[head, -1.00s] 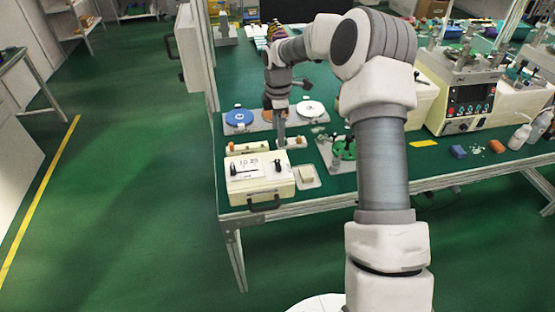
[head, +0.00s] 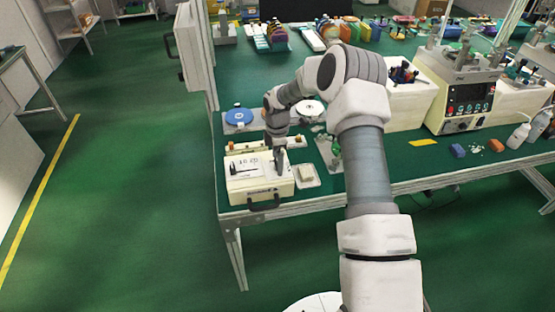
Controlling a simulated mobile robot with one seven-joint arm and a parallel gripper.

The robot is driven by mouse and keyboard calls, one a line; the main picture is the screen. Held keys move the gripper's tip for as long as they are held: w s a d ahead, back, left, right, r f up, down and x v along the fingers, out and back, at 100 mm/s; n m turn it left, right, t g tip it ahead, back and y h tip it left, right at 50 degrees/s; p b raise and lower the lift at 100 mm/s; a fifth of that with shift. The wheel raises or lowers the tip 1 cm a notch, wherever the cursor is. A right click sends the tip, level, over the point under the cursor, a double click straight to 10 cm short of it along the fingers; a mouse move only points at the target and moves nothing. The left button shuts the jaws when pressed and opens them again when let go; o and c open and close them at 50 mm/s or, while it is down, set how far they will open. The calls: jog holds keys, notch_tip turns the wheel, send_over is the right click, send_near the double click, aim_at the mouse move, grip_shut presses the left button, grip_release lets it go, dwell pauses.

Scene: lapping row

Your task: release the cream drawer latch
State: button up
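The cream drawer box (head: 258,193) stands at the front left corner of the green bench, with a dark handle (head: 263,205) on its front face. On its top are a printed label (head: 247,169) and a small black upright piece (head: 232,169) at the left. My gripper (head: 279,168) points down over the right part of the box top, at or just above it. It hides the black piece that stood there, which may be the latch. The fingers are too small to tell whether they are open, shut or touching it.
A cream strip with orange ends (head: 232,146) lies right behind the box. A small tray with a cream block (head: 306,173) sits close at its right. A blue disc (head: 239,116) and a white disc (head: 311,107) are farther back. The floor at left is clear.

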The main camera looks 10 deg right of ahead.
jog(key=c, duration=1.4)
jog(key=m+b, duration=0.2)
jog(key=m, duration=0.2)
jog(key=shift+f+b, duration=0.1)
jog(key=shift+b, duration=0.2)
jog(key=m+b, duration=0.2)
jog(key=m, duration=0.3)
jog(key=m+b, duration=0.1)
jog(key=m, duration=0.3)
jog(key=shift+m, duration=0.4)
jog(key=shift+m+b, duration=0.55)
jog(key=shift+m, duration=1.45)
jog(key=o, duration=1.4)
